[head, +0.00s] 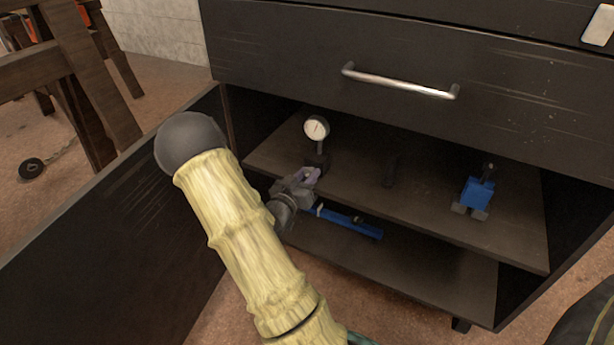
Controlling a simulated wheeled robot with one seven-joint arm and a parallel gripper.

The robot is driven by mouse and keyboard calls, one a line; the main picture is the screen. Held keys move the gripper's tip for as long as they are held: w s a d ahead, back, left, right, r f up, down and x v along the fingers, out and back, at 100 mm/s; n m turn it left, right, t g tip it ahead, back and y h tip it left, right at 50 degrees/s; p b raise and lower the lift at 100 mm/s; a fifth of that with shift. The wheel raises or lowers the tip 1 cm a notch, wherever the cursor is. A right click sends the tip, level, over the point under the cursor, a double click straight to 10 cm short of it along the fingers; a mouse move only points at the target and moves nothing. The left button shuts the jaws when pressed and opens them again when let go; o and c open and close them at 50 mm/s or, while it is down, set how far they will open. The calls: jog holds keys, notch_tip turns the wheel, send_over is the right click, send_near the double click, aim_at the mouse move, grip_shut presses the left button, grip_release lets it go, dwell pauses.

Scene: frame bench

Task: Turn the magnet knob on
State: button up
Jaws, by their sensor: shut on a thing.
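A dial gauge (316,128) with a white round face stands on a dark magnet base (319,159) on the cabinet's upper shelf, toward the left. My gripper (308,174) reaches in from the left and is right at the front of this base. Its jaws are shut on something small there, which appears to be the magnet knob. The jaws hide the knob, so I cannot see which way it is turned.
A blue clamp-like tool (477,193) with grey feet stands right on the upper shelf (420,218). A blue bar (347,222) is lower down, behind my gripper. The cabinet door (110,235) is open at left; a closed drawer (400,60) overhangs the shelf.

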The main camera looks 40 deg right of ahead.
jog(key=m+b, duration=0.1)
jog(key=m, duration=0.3)
jog(key=shift+f+m+b, duration=0.15)
jog(key=shift+m+b, duration=0.2)
jog(key=shift+m, duration=0.05)
jog(key=shift+m+b, duration=0.85)
jog(key=shift+m, duration=0.95)
jog(key=o, duration=1)
